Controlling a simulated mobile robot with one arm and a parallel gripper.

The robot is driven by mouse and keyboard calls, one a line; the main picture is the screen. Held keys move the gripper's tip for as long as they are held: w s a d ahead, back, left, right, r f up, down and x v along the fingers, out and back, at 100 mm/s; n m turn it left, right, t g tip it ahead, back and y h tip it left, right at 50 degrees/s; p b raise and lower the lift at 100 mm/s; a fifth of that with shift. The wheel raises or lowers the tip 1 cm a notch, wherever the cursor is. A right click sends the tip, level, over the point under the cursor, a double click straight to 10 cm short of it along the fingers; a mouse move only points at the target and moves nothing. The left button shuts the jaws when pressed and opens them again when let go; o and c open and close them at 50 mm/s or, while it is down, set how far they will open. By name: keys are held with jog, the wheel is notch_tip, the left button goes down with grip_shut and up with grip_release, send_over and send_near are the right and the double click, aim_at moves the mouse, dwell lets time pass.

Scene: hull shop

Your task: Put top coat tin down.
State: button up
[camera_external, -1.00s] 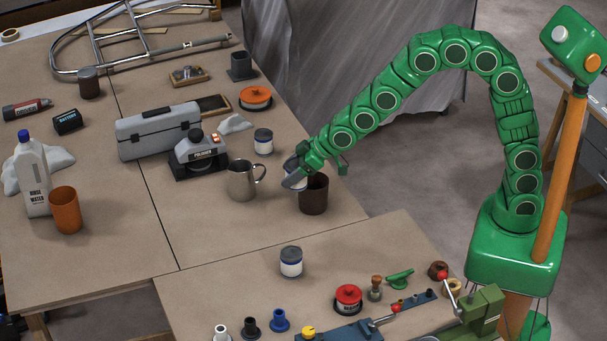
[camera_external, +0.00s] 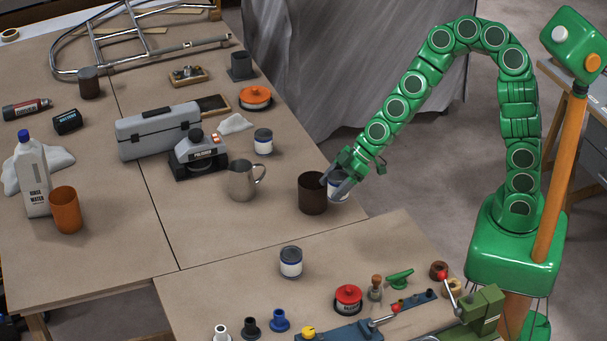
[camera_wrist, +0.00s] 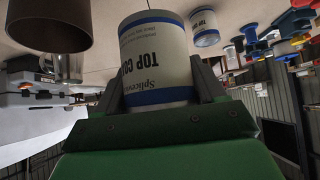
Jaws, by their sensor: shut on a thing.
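The top coat tin (camera_wrist: 155,60), white with blue bands and "TOP CO" lettering, sits between the two fingers of my gripper (camera_wrist: 160,95) in the wrist view. In the external view my gripper (camera_external: 343,178) is shut on this tin (camera_external: 338,190), just right of a dark brown cup (camera_external: 312,195) and near the right edge of the long table. The fingers cover part of the tin. I cannot tell whether its base touches the tabletop. The brown cup also shows close by in the wrist view (camera_wrist: 48,28).
A similar tin (camera_external: 291,263) stands on the front bench, another (camera_external: 263,142) behind the steel jug (camera_external: 241,181). The polisher (camera_external: 199,157) and grey toolbox (camera_external: 158,131) stand further left. Bare tabletop lies in front of the cup and jug.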

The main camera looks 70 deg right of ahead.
jog(key=shift+s+a+r+n+g+y, duration=0.55)
jog(key=shift+s+a+r+n+g, duration=0.75)
jog(key=shift+s+n+g, duration=2.8)
jog(key=shift+s+a+r+n+g+y, duration=0.5)
jog(key=shift+s+a+r+n, duration=1.2)
jog(key=shift+s, duration=5.2)
jog(key=shift+n, duration=0.4)
jog(key=shift+w+d+f, duration=0.1)
jog(key=shift+d+f, duration=0.1)
jog(key=shift+f, duration=1.3)
jog(key=shift+d+f, duration=0.2)
jog(key=shift+f, duration=1.25)
jog(key=w+a+f, duration=0.2)
jog(key=w, duration=0.1)
jog(key=w+a+f, duration=0.2)
jog(key=w+f, duration=0.1)
jog(key=w, duration=0.1)
jog(key=w+a+f, duration=0.2)
jog(key=w+f, duration=0.1)
jog(key=shift+w+a+f, duration=0.2)
jog(key=shift+w+a, duration=0.1)
jog(key=shift+w, duration=0.05)
jog(key=shift+w+a+f, duration=0.35)
jog(key=shift+w+f, duration=0.15)
jog(key=shift+f, duration=0.25)
jog(key=shift+w+f, duration=0.1)
jog(key=shift+f, duration=1.45)
